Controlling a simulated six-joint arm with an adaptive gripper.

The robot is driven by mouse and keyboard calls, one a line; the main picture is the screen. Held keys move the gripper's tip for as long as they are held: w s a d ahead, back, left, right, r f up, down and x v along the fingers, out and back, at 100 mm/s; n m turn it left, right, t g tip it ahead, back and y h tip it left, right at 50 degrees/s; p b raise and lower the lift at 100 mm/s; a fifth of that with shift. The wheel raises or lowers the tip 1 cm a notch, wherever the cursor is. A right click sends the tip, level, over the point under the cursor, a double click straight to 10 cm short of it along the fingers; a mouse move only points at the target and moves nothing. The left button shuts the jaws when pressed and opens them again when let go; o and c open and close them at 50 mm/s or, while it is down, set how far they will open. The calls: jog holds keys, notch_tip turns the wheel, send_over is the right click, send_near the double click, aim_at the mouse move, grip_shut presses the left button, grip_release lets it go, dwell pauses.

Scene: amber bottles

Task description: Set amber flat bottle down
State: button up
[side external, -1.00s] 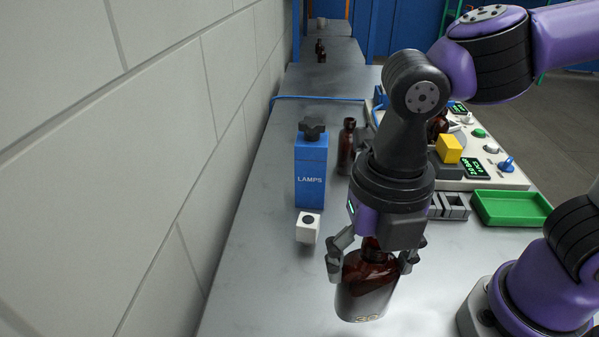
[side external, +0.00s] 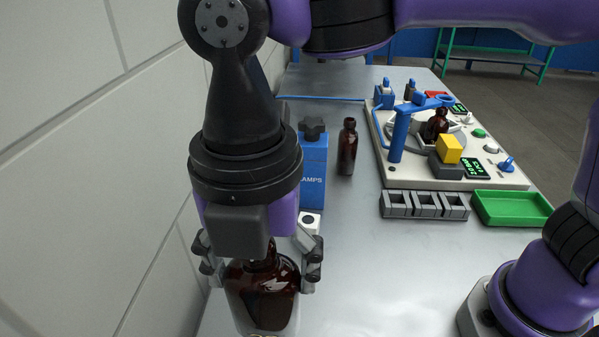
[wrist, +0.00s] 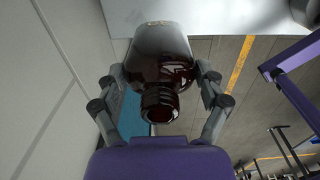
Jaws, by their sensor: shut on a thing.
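The amber flat bottle (side external: 262,292) is dark brown, with a pale band at its lower part. It hangs upright beneath my gripper (side external: 262,262) at the near left of the table in the side view. My gripper is shut on it, with a finger on each side near its shoulders. In the wrist view the bottle (wrist: 160,62) lies between the two fingers (wrist: 158,95), its neck towards the camera. The bottle's base is cut off at the lower edge of the side view, so I cannot tell whether it touches the table.
A blue LAMPS box (side external: 314,172) and a white cube (side external: 309,222) stand just behind my gripper. A smaller amber bottle (side external: 347,147) stands farther back. A grey slotted rack (side external: 425,205), a green tray (side external: 511,209) and a control panel (side external: 400,176) are right. The middle table (side external: 375,270) is clear.

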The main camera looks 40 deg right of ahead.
jog(key=shift+w+d+f, duration=0.7)
jog(key=shift+w+f, duration=1.15)
jog(key=shift+w+d+f, duration=0.75)
jog(key=shift+w+f, duration=1.05)
jog(key=shift+f, duration=0.05)
jog(key=shift+w+d+f, duration=0.7)
jog(key=shift+w+f, duration=1.15)
jog(key=shift+f, duration=0.15)
jog(key=o, duration=1.1)
jog(key=shift+c, duration=0.2)
